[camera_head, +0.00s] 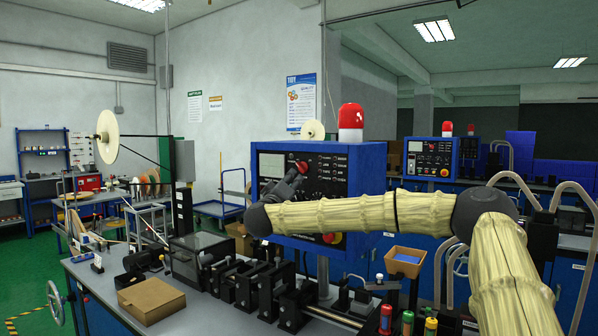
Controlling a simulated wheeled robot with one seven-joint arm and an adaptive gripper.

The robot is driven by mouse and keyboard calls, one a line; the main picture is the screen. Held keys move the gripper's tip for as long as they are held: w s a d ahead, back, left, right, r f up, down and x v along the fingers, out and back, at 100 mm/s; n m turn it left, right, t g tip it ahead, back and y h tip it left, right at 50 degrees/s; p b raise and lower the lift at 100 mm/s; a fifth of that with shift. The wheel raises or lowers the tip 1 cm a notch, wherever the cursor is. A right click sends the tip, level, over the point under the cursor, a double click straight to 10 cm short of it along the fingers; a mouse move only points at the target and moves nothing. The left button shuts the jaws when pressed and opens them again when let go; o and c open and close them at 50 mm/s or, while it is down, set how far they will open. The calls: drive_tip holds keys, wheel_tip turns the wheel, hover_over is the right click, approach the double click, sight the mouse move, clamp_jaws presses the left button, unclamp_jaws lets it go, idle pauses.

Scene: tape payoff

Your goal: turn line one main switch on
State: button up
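A blue control box (372,168) with a dark panel face of buttons and labels stands at mid-picture, a red beacon on its top. My cream-sleeved arm reaches in from the right across the lower part of this box. My small dark gripper (294,178) is in front of the panel's left part, close to a red knob (302,167). I cannot tell whether it touches the knob or how its fingers stand. A red and yellow switch (332,238) shows partly below my arm. The line one main switch is not clearly identifiable, and my arm hides part of the panel.
A bench (215,318) with black fixtures and a cardboard box (151,299) lies below the panel. An orange bin (405,261) and several coloured-capped bottles stand near my arm. A second blue control box (430,159) stands behind. Green floor is open at left.

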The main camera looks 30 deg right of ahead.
sight(301, 169)
drive_tip(key=p+x, duration=0.3)
drive_tip(key=x, duration=0.6)
drive_tip(key=shift+w+d, duration=0.25)
drive_tip(key=shift+d, duration=0.05)
drive_tip(key=shift+s+r, duration=0.1)
clamp_jaws()
